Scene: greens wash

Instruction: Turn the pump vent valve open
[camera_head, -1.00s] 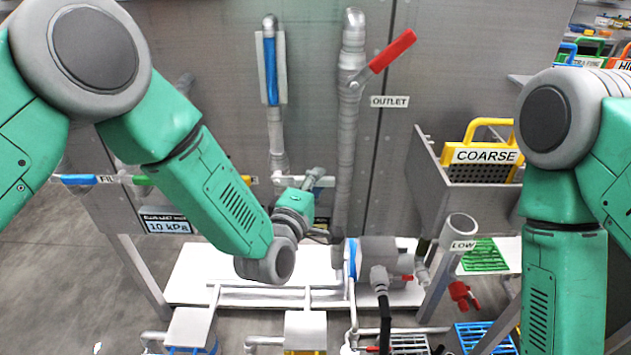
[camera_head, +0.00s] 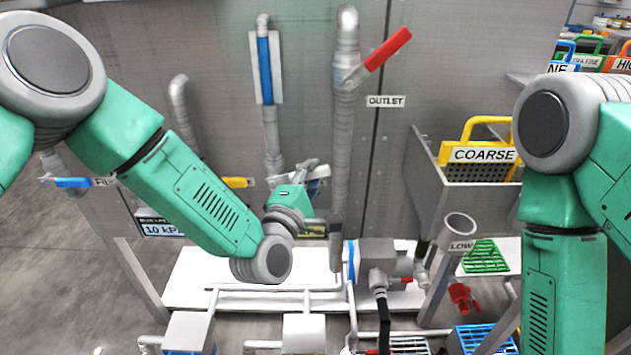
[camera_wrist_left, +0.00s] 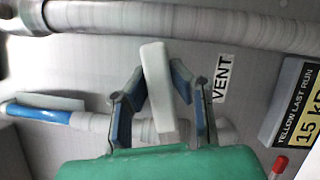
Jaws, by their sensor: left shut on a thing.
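The vent valve's pale handle (camera_wrist_left: 157,92) stands between the blue-padded fingers of my left gripper (camera_wrist_left: 160,80) in the left wrist view. A VENT label (camera_wrist_left: 222,78) is on the wall beside it. In the head view my left gripper (camera_head: 310,172) is at the wall pipework, shut on the handle. The handle is mostly hidden there by the fingers and wrist. The valve body is partly hidden behind the gripper in the left wrist view. My right arm hangs at the right, with its gripper out of frame.
A red OUTLET handle (camera_head: 388,49) slants up from the tall grey pipe (camera_head: 342,150). A COARSE basket (camera_head: 480,188) is at the right. The grey pump (camera_head: 385,262) sits below.

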